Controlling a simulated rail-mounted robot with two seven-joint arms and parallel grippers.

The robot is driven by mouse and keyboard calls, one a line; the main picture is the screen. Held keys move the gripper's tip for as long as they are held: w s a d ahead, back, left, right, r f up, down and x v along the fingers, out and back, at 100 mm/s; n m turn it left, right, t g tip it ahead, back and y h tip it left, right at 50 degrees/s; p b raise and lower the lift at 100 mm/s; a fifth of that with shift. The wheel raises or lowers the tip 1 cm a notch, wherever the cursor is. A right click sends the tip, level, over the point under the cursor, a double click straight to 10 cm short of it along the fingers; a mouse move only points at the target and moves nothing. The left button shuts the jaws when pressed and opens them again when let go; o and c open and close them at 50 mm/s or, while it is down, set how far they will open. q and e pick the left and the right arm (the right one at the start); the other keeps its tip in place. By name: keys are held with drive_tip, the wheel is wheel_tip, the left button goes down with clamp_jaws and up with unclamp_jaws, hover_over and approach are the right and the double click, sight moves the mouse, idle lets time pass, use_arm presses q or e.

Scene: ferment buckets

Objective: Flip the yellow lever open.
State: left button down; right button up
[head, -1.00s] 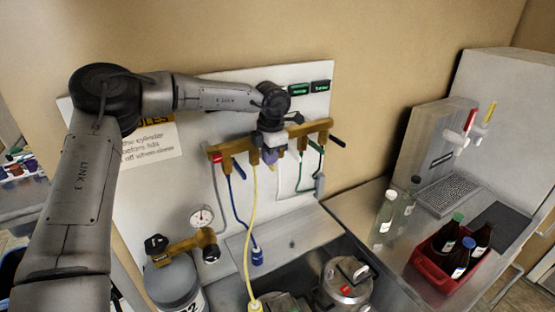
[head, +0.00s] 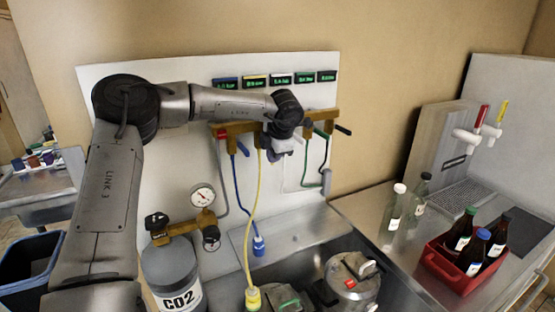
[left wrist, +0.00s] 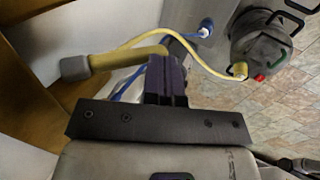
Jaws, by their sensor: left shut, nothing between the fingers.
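The yellow lever (left wrist: 125,58) shows in the left wrist view as a thick, bent yellow handle with a grey end piece, close to the brass-coloured manifold. My left gripper (left wrist: 167,60) has purple fingers, shut and empty. Their tips are right at the lever's bent free end; I cannot tell whether they touch it. In the head view my left wrist is in front of the middle of the brass manifold (head: 236,128) on the white panel and hides the lever. My right gripper is in neither current view.
A yellow hose (head: 252,215) and a blue hose (head: 240,195) hang below the manifold. A CO2 cylinder (head: 172,272) with a gauge stands lower left. A sink with metal kegs (head: 352,285) is below. Bottles in a red crate (head: 450,268) stand on the right counter.

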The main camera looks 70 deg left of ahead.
use_arm(q)
drive_tip(key=shift+b+x, duration=0.75)
drive_tip(key=shift+x, duration=0.4)
drive_tip(key=shift+a, duration=0.2)
drive_tip(key=shift+r, duration=0.1)
drive_tip(key=shift+r+p, duration=0.45)
drive_tip(key=shift+r, duration=0.25)
